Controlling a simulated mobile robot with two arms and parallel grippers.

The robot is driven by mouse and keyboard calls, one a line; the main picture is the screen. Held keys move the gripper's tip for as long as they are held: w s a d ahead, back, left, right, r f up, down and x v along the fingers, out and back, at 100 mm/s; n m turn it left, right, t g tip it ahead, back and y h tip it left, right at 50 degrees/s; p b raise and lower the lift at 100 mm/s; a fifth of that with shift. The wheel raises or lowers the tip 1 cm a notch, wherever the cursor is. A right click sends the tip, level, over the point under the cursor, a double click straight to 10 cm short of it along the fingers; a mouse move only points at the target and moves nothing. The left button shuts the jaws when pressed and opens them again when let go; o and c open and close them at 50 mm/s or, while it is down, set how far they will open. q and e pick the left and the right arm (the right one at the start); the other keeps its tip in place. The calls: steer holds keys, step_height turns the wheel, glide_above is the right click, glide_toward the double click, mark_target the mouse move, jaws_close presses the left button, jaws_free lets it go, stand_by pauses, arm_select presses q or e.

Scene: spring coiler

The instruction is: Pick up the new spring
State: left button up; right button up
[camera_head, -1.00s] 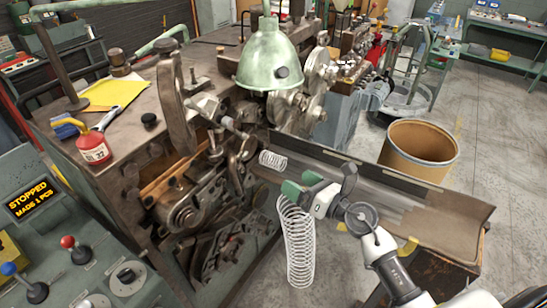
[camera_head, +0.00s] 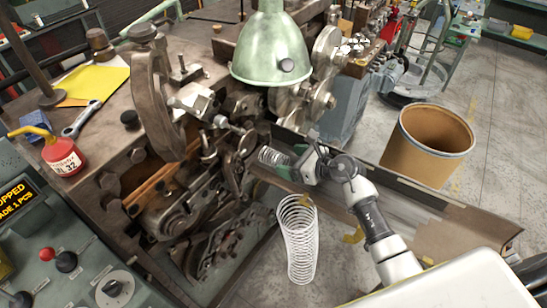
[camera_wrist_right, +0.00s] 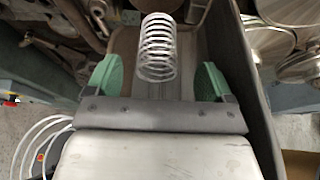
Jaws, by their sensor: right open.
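A short silvery coil spring (camera_head: 272,156) lies in the metal chute (camera_head: 415,205) at the coiler, near the chute's left end. The right wrist view shows this spring (camera_wrist_right: 157,48) straight ahead, lengthwise, between and just beyond the green finger pads. My right gripper (camera_head: 290,165) is open, with its fingers low in the chute beside the spring's near end; it also shows in the right wrist view (camera_wrist_right: 160,84). The gripper hides part of the spring in the head view. My left gripper is not in view.
The chute's dark side wall runs close along the gripper. A green lamp shade (camera_head: 271,45) hangs above. A brown drum (camera_head: 428,145) stands behind the chute.

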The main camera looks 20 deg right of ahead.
mark_target(277, 158)
steer(key=shift+w+a+f, duration=0.2)
steer(key=shift+w, duration=0.15)
steer(key=x, duration=0.4)
steer(key=shift+a+b, duration=0.25)
steer(key=shift+b, duration=0.05)
steer(key=shift+w+a, duration=0.1)
steer(key=shift+w, duration=0.05)
steer(key=c, duration=0.9)
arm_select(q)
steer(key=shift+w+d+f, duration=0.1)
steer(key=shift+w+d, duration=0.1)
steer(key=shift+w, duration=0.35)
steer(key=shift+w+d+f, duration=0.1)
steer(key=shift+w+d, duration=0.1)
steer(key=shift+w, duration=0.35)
arm_select(e)
steer(key=shift+c, duration=0.6)
steer(key=shift+r, duration=0.1)
